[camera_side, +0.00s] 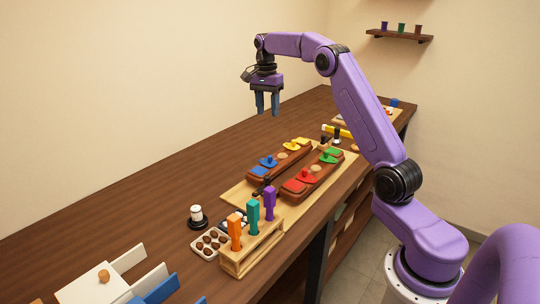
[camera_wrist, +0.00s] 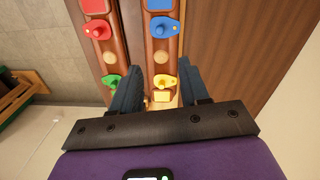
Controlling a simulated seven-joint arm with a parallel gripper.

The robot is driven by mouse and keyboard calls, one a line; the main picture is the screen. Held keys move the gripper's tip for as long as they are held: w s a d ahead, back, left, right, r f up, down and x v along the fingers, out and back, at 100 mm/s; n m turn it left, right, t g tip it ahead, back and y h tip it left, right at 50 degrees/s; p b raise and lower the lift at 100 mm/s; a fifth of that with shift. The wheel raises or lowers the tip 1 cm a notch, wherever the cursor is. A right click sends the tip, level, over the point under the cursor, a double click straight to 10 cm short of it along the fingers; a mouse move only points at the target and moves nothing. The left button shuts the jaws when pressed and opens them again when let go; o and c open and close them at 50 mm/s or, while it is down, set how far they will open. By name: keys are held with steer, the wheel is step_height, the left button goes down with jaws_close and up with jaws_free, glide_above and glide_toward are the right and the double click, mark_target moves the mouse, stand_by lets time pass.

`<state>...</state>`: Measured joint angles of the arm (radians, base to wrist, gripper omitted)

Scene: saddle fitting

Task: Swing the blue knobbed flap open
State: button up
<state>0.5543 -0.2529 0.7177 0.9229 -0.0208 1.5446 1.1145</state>
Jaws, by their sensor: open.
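The blue knobbed flap (camera_side: 266,161) sits on the left wooden bar (camera_side: 262,178) of the board, toward its near end. Its round knob stands up. In the wrist view the blue flap (camera_wrist: 160,27) is near the top, beside a blue square, and I cannot tell how far it is turned. My gripper (camera_side: 267,104) hangs in the air above and behind the board, pointing down. It is open and empty, with its fingers (camera_wrist: 155,82) apart and away from the blue flap. In the wrist view they show nearer the yellow and green flaps.
A yellow flap (camera_side: 290,146) shares the left bar. The right bar carries a red flap (camera_side: 305,175) and a green flap (camera_side: 327,158). A rack of handled tools (camera_side: 252,247) and a tray of brown balls (camera_side: 209,243) stand nearer. The table left of the board is clear.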

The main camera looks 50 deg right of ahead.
mark_target(270, 156)
steer(key=f, duration=1.7)
steer(key=shift+s+f, duration=0.15)
steer(key=shift+s, duration=0.25)
jaws_close()
